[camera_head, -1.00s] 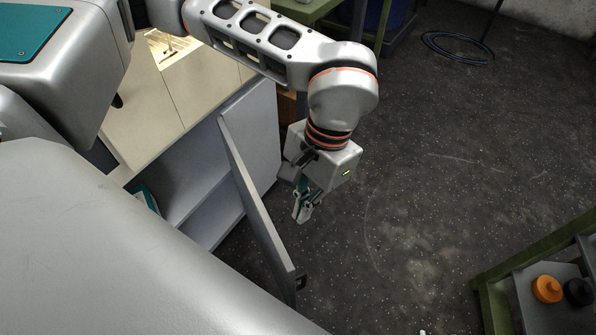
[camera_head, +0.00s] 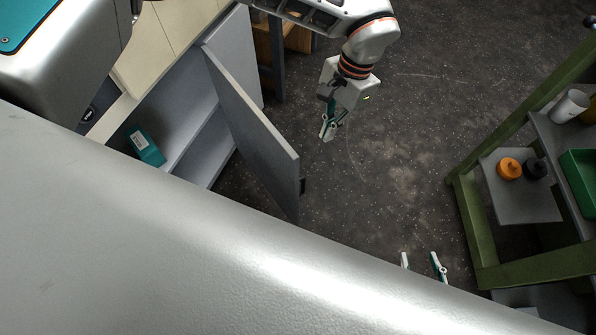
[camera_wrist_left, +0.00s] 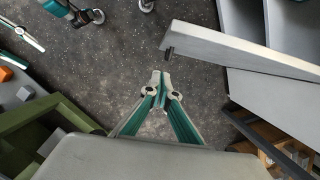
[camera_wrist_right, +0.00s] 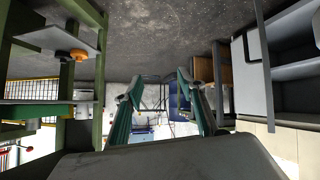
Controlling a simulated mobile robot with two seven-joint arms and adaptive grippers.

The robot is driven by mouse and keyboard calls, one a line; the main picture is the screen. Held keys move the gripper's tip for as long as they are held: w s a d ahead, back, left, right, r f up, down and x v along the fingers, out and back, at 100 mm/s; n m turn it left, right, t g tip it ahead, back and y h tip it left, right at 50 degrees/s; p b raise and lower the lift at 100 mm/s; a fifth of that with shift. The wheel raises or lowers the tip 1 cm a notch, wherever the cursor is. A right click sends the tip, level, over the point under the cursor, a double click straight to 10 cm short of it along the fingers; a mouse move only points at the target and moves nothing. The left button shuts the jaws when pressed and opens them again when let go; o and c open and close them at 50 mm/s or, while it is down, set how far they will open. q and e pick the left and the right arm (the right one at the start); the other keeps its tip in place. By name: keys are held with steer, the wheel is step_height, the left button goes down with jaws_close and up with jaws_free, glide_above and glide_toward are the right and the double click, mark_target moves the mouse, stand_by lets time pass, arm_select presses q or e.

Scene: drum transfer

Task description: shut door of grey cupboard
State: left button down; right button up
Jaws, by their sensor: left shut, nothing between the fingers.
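The grey cupboard (camera_head: 185,125) stands open at the left of the head view. Its grey door (camera_head: 262,150) swings out into the room, with a dark handle (camera_head: 302,186) near its free edge. In the left wrist view the door's top edge (camera_wrist_left: 245,48) crosses the upper right, and the handle shows at its end. My left gripper (camera_head: 327,136) is shut and empty, to the right of the door and apart from it. My right gripper (camera_head: 420,262) is open and empty at the bottom of the head view, its fingers (camera_wrist_right: 158,88) apart in its wrist view.
A teal box (camera_head: 145,146) is inside the cupboard. A green-framed rack (camera_head: 470,225) at right holds an orange-capped item (camera_head: 508,168) and a black one (camera_head: 536,168). The dark floor (camera_head: 400,170) between door and rack is clear.

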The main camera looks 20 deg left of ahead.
arm_select(q)
steer(key=s+a+f+p, duration=0.2)
steer(key=s+f, duration=0.3)
steer(key=f, duration=0.5)
steer(key=shift+a+f+p, duration=0.2)
steer(key=shift+a+p, duration=0.15)
steer(key=shift+a, duration=0.25)
arm_select(e)
steer(key=shift+s+r, duration=0.3)
steer(key=shift+r, duration=0.25)
arm_select(q)
steer(key=shift+s, duration=0.1)
arm_select(e)
steer(key=shift+w+r, duration=0.1)
steer(key=shift+r, duration=0.05)
